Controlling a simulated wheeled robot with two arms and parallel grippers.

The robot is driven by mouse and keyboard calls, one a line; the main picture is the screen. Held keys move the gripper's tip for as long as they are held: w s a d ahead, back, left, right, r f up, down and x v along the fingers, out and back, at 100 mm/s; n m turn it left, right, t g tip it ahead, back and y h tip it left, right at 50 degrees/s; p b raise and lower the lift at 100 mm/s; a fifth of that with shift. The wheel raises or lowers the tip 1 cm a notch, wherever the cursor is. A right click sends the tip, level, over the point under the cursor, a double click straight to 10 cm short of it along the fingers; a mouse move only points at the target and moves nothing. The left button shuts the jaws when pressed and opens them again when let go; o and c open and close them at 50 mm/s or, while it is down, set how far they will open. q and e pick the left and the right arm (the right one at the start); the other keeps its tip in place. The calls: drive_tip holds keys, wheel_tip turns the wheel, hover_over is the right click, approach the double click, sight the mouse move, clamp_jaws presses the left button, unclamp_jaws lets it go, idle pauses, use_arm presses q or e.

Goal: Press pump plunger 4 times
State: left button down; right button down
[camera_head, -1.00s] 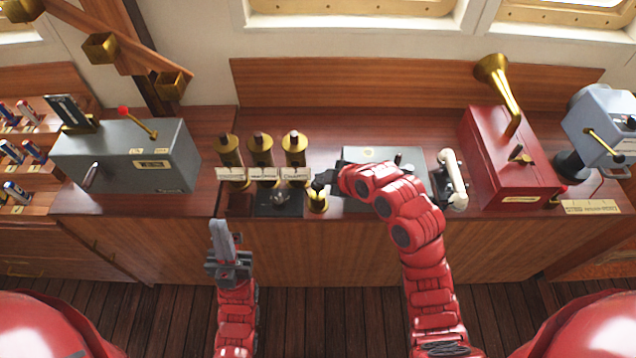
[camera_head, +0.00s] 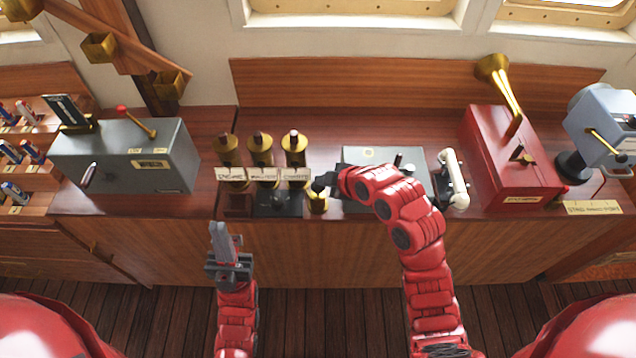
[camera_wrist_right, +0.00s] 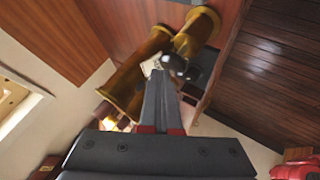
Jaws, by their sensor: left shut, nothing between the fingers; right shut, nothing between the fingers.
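A small brass piece (camera_head: 318,205), which looks like the pump plunger, stands at the counter's front edge, right of a dark plate with a silver knob (camera_head: 280,198). My right gripper (camera_head: 321,185) is shut and empty, its tips right at the top of the brass piece and partly hiding it. I cannot tell whether they touch. In the right wrist view the shut fingers (camera_wrist_right: 161,74) end beside a silver knob (camera_wrist_right: 177,64). My left gripper (camera_head: 219,228) is shut and empty, in front of the counter.
Three labelled brass cylinders (camera_head: 261,150) stand behind the plate. A grey box with a lever (camera_head: 155,172) is at the left. A flat grey panel (camera_head: 368,153), a white handset (camera_head: 454,180) and a red box (camera_head: 500,165) lie to the right.

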sight(322, 187)
drive_tip(key=shift+f+b, duration=1.05)
drive_tip(key=shift+f, duration=0.1)
idle(0.7)
drive_tip(key=shift+r, duration=0.1)
drive_tip(key=shift+r+p, duration=0.3)
drive_tip(key=shift+r, duration=1.6)
drive_tip(key=shift+r, duration=0.1)
drive_tip(key=shift+r+p, duration=0.6)
drive_tip(key=shift+r, duration=1.8)
